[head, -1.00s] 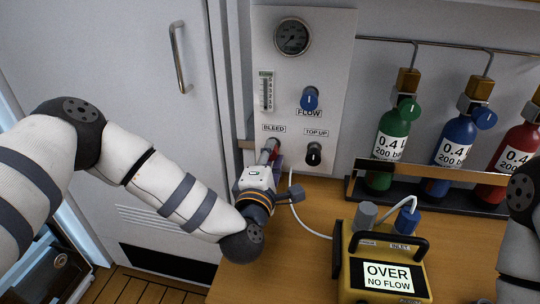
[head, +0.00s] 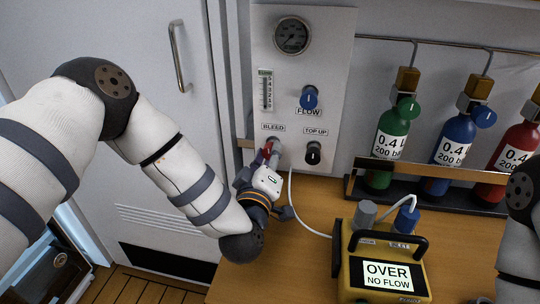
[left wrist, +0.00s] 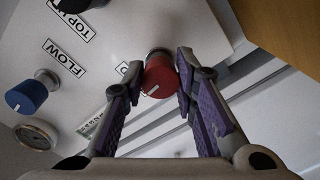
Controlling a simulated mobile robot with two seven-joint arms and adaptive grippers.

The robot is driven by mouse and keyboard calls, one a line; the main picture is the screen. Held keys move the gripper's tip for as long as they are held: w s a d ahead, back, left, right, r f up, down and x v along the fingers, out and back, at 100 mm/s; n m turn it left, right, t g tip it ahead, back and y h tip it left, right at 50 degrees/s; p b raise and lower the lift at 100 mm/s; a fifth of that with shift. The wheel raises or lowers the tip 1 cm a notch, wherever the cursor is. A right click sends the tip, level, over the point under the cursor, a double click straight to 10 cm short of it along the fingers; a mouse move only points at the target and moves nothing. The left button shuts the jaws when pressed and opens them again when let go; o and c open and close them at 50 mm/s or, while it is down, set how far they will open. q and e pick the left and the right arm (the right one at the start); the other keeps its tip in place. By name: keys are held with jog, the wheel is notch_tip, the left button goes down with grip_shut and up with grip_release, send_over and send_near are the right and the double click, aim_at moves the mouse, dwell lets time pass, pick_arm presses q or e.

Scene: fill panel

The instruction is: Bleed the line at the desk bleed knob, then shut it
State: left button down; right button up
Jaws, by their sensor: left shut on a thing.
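The red bleed knob (left wrist: 160,77) is between the two purple-padded fingers of my left gripper (left wrist: 162,82) in the left wrist view. The fingers are shut on it; a white mark shows on its face. In the head view the knob (head: 267,149) is mostly hidden behind my left gripper (head: 266,160), just below the BLEED label (head: 273,127) on the white panel (head: 337,70). A yellow meter (head: 352,277) on the desk reads "OVER" and "NO FLOW" on its screen (head: 387,276). My right gripper is out of view.
The blue FLOW knob (head: 309,97) and black TOP UP knob (head: 313,153) are close by on the panel. A white tube (head: 292,205) runs across the desk (head: 290,270) to the meter. Green (head: 391,138), blue (head: 453,142) and red (head: 516,150) cylinders stand in a rack at right.

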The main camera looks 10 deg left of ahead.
pick_arm(q)
jog(key=shift+m, duration=0.5)
dwell(0.3)
jog(key=c, duration=1.3)
grip_release()
jog(key=shift+s, duration=0.1)
